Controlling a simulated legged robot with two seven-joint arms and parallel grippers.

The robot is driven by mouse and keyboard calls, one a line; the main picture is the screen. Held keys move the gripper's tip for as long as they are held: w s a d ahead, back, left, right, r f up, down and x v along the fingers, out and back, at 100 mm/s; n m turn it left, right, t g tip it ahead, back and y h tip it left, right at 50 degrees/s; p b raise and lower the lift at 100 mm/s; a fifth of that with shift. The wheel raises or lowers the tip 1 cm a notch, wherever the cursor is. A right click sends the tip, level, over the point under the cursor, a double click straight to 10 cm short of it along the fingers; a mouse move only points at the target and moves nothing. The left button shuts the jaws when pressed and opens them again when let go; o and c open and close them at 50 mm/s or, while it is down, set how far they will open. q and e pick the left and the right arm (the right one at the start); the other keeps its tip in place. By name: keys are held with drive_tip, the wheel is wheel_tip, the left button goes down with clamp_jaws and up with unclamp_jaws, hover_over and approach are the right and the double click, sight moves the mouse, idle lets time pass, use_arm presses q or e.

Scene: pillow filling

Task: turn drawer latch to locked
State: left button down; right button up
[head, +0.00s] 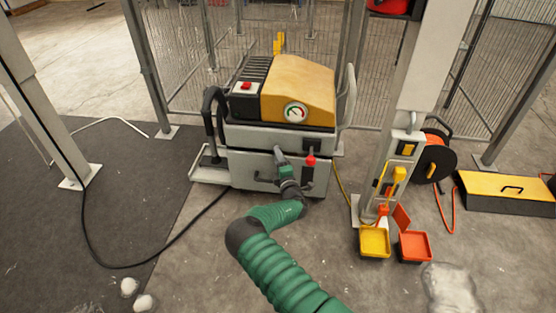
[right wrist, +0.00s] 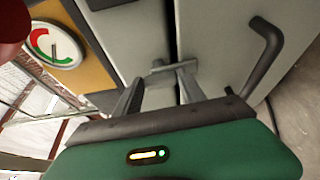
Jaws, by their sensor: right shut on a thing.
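The grey machine (head: 300,133) stands on the floor, with a drawer (head: 240,166) in its lower front. My right gripper (head: 280,158) is at the seam above the drawer front. In the right wrist view, my right gripper (right wrist: 168,75) is shut on a small grey latch piece (right wrist: 172,68) that bridges the seam. Its fingers hide part of the latch, and I cannot read a locked or unlocked mark. The drawer front appears shut, with a dark bar handle (right wrist: 270,50) beside the gripper. My left gripper is not in view.
A red knob (head: 311,160) sits right of my gripper. The yellow top cover (head: 300,80) carries a round gauge (head: 294,113). A black cable (head: 150,262) crosses the floor at left. A post with yellow (head: 374,242) and orange (head: 414,246) trays stands at right.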

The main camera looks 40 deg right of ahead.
drive_tip(key=shift+s+d+f+m, duration=0.1)
drive_tip(key=shift+s+f+m, duration=0.1)
drive_tip(key=shift+f+m, duration=0.2)
drive_tip(key=o, duration=1.4)
drive_tip(key=shift+c, duration=0.2)
drive_tip(key=shift+r, duration=0.15)
drive_tip(key=shift+w, duration=0.1)
drive_tip(key=p+v, duration=0.8)
drive_tip(key=v, duration=0.9)
drive_tip(key=shift+f+p, duration=0.3)
drive_tip(key=shift+p, duration=0.05)
drive_tip(key=shift+w, duration=0.1)
